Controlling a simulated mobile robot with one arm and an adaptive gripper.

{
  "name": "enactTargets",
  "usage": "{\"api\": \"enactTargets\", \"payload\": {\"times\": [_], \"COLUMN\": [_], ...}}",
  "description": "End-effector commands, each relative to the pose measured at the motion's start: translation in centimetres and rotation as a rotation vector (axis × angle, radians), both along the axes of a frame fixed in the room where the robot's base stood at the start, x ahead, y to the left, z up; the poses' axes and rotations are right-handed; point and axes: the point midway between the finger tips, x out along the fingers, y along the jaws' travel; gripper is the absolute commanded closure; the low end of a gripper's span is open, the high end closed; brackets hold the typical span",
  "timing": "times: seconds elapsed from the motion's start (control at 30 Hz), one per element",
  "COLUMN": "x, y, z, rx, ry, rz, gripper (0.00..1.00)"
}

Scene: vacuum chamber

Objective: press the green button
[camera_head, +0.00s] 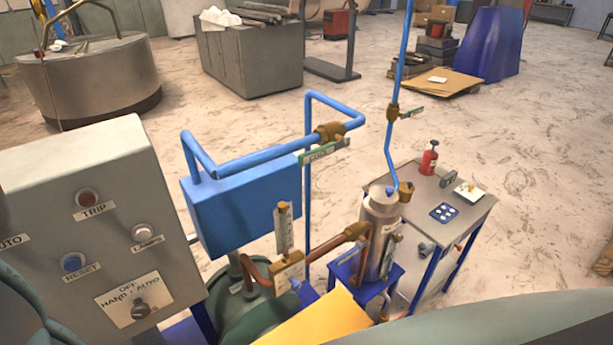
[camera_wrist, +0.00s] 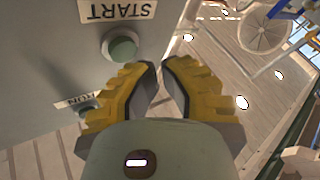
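The green button (camera_wrist: 122,49) shows in the wrist view, upper left of centre. It is a round cap in a pale collar on the grey panel face, just below a START label (camera_wrist: 117,10). My gripper (camera_wrist: 160,68) points upward in the wrist view, its yellow fingers below and right of the button. The fingertips lean together with only a slim gap and hold nothing. I see no contact with the button; the exact distance is hard to tell.
Another button (camera_wrist: 88,108) beside a RUN label sits close to my left finger.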

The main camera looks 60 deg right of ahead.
Motion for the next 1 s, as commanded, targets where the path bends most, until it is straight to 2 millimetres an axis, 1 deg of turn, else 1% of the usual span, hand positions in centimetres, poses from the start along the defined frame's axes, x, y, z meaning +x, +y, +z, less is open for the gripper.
{"api": "enactTargets", "payload": {"times": [0.27, 0.3, 0.37, 1.0], "x": [0.15, 0.15, 0.15, 0.10], "y": [-0.22, -0.21, -0.20, -0.09], "z": [0.01, 0.01, 0.00, 0.00], "rx": [0.000, 0.000, 0.000, 0.000], "ry": [0.000, 0.000, 0.000, 0.001], "rz": [-0.005, -0.005, -0.004, -0.001], "gripper": [1.00, 0.94, 1.00, 1.00]}}
